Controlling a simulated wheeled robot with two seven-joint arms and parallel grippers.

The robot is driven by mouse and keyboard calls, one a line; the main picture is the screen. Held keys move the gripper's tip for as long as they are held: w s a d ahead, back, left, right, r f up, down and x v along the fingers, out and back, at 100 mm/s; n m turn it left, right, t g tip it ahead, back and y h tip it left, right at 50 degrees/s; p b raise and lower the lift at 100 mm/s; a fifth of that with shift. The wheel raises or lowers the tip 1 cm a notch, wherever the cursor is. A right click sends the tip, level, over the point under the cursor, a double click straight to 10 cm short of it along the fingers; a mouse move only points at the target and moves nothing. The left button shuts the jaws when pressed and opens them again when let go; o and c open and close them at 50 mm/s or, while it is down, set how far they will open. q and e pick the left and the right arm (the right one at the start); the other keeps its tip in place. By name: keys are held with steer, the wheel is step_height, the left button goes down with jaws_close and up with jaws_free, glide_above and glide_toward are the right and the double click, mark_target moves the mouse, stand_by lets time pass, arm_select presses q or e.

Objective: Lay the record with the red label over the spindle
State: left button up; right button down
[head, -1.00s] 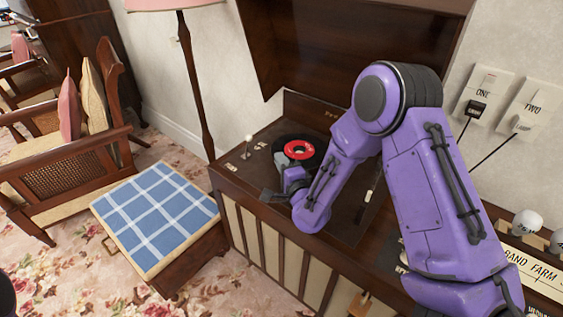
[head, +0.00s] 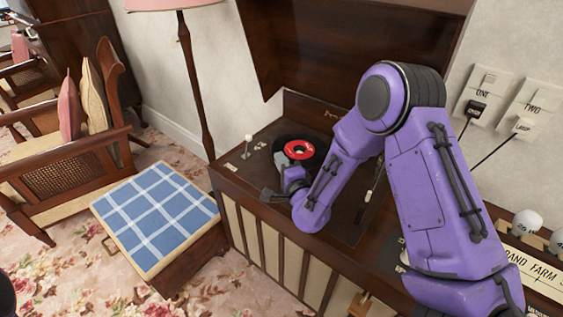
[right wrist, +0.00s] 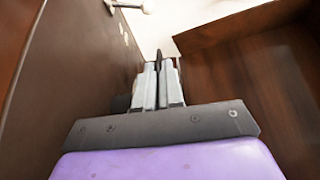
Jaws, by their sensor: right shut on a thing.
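The black record with the red label (head: 300,150) is at the back left of the dark wooden console deck (head: 335,222). My right gripper (head: 284,160) is at its near side and shut on its edge. In the right wrist view the fingers (right wrist: 157,85) are closed together, with a thin dark edge of the record (right wrist: 158,57) between the tips. I cannot tell how far the record is above the deck. The spindle cannot be made out; the record and my arm cover that area. My left gripper is not in view.
A small white-knobbed lever (head: 249,139) stands on the deck left of the record. The raised dark lid (head: 350,45) is behind. A blue checked stool (head: 157,215) stands left of the console. White round knobs (head: 526,222) are at the right.

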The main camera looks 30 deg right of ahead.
arm_select(q)
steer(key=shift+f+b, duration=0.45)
steer(key=shift+b, duration=0.05)
arm_select(e)
steer(key=shift+f, duration=0.6)
steer(key=c, duration=1.2)
jaws_free()
steer(key=shift+r, duration=0.1)
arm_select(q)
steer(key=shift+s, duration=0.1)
arm_select(e)
steer(key=shift+s, duration=0.2)
